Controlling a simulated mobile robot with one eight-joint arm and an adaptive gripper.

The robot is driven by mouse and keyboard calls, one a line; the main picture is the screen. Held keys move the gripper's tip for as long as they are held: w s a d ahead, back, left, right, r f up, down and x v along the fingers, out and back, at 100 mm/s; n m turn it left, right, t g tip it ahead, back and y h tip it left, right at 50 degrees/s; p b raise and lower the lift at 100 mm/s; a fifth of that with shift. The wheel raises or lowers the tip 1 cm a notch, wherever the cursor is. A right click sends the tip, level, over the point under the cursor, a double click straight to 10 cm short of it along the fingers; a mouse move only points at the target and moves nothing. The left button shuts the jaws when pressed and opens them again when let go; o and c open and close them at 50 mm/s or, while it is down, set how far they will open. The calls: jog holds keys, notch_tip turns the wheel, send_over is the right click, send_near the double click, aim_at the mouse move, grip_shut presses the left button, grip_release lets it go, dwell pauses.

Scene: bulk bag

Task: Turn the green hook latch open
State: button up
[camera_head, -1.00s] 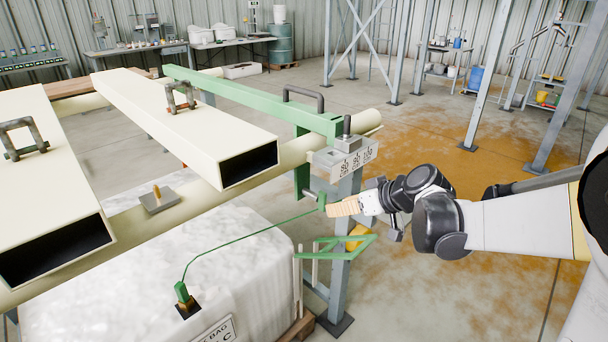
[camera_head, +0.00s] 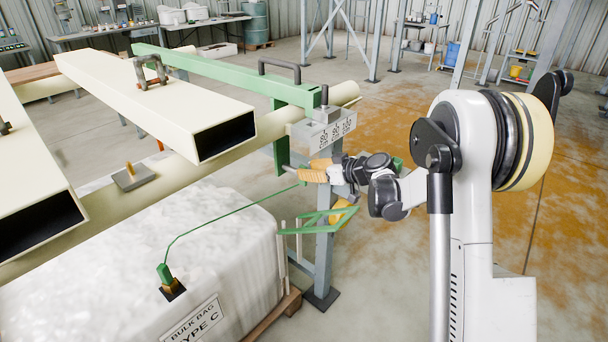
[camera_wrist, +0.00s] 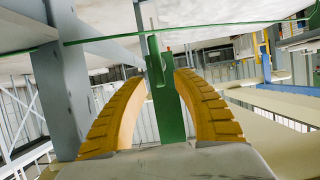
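The green hook latch (camera_head: 280,152) hangs as an upright plate from the end of the green beam, beside the grey post. In the wrist view a green notched hook piece (camera_wrist: 168,100), which looks like this latch, stands between my two fingers. My gripper (camera_head: 312,171) is below the numbered block, in front of the post, close to the latch's lower end. In the wrist view its curved yellow fingers (camera_wrist: 160,80) are apart, one on each side of the green piece. I cannot tell whether either finger touches it. The fingers hide part of the latch's lower end in the head view.
The grey post (camera_head: 325,245) and numbered block (camera_head: 322,131) are close around my gripper. A green cable (camera_head: 215,217) runs to the white bulk bag (camera_head: 130,260). A green bracket (camera_head: 310,224) lies below. Cream beams (camera_head: 160,100) fill the left. Open floor (camera_head: 400,290) lies right.

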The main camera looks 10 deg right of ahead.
jog(key=shift+x, duration=0.95)
grip_shut()
